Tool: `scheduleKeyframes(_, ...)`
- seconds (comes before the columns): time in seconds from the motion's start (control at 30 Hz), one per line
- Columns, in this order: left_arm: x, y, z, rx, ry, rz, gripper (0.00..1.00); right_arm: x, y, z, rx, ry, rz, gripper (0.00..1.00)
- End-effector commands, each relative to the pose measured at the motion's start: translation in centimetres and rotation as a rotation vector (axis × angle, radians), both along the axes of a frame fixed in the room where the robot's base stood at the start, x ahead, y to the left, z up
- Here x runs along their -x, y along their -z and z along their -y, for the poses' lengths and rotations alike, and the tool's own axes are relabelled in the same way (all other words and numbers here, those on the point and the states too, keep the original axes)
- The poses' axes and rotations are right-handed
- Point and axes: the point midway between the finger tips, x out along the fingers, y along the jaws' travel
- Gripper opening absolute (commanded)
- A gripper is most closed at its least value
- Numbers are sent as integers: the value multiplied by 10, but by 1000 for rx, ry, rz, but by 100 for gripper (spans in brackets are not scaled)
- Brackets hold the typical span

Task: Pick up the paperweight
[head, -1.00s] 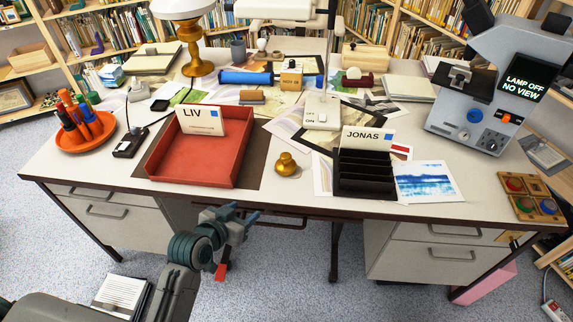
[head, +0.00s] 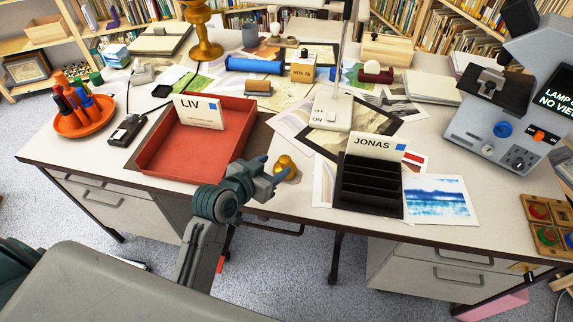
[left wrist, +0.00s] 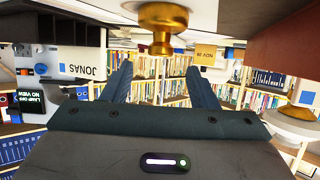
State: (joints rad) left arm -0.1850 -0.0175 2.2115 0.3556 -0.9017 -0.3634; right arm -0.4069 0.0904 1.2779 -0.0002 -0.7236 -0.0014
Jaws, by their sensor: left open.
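The paperweight is a small brass knob-shaped piece (head: 287,166) near the front edge of the desk, between the red tray and the black rack. It also shows upside down at the top middle of the left wrist view (left wrist: 162,18). My left gripper (head: 271,170) is at the desk's front edge, just left of and in front of the paperweight, with its fingers pointing toward it. In the left wrist view the two fingers (left wrist: 160,70) are spread apart with nothing between them. The brass piece appears beyond the tips. My right gripper is not in view.
The red tray (head: 160,163) with a LIV card stands left of the paperweight. The black rack (head: 370,190) with a JONAS card stands right. Prints and a white lamp base (head: 331,112) lie behind. A grey machine (head: 505,125) stands at the right.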

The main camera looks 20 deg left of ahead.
Motion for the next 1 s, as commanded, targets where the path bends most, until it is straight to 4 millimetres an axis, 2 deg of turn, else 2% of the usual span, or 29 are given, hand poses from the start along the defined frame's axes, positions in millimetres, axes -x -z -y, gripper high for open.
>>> scheduleKeyframes(0.1,-9,4,3,0,0,0,53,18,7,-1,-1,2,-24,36)
scheduleKeyframes(0.2,-16,7,5,0,0,0,53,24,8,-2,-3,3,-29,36)
scheduleKeyframes(0.37,-36,17,11,1,1,-1,53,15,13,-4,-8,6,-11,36)
scheduleKeyframes(0.5,-51,25,16,1,0,1,53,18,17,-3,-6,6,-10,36)
scheduleKeyframes(0.8,-55,28,17,0,0,0,53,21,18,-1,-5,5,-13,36)
scheduleKeyframes(1.0,-55,28,17,0,0,0,14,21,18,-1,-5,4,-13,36)
